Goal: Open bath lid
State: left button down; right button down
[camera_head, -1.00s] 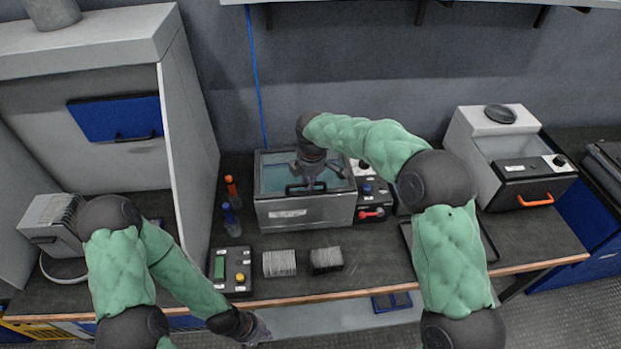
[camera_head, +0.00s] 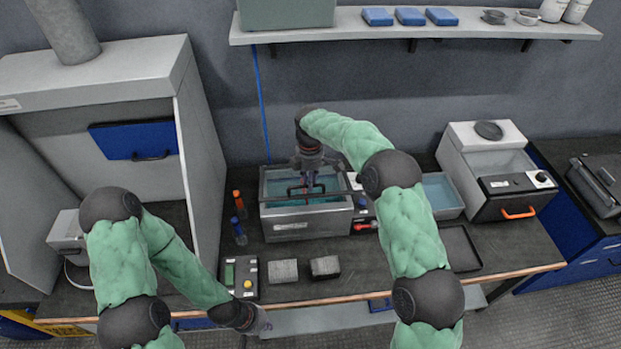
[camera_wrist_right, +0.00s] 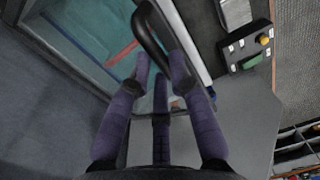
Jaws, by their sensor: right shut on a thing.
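The bath (camera_head: 305,225) is a metal tank on the bench with bluish liquid inside. Its clear lid has a black bar handle (camera_head: 290,194), which also shows in the right wrist view (camera_wrist_right: 152,38). My right gripper (camera_head: 308,182) reaches over the bath from above. Its purple fingers (camera_wrist_right: 158,82) are shut on the handle, with the glass and liquid beyond them. Whether the lid is lifted off the rim cannot be told clearly. My left gripper (camera_head: 262,323) hangs low by the bench's front edge, away from the bath; its fingers are too small to read.
Right of the bath are a control box with a red handle (camera_head: 365,226), an open tub (camera_head: 441,194) and a dark tray (camera_head: 460,249). A button box (camera_head: 241,278) and two grey blocks (camera_head: 283,270) stand in front. Bottles (camera_head: 239,230) stand left. A shelf (camera_head: 350,27) hangs above.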

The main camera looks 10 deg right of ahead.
jog(key=w+r+p, duration=0.4)
jog(key=r+p, duration=0.1)
jog(key=p, duration=0.1)
jog(key=shift+w+r, duration=0.2)
jog(key=shift+w, duration=0.1)
jog(key=shift+f, duration=0.1)
dwell(0.4)
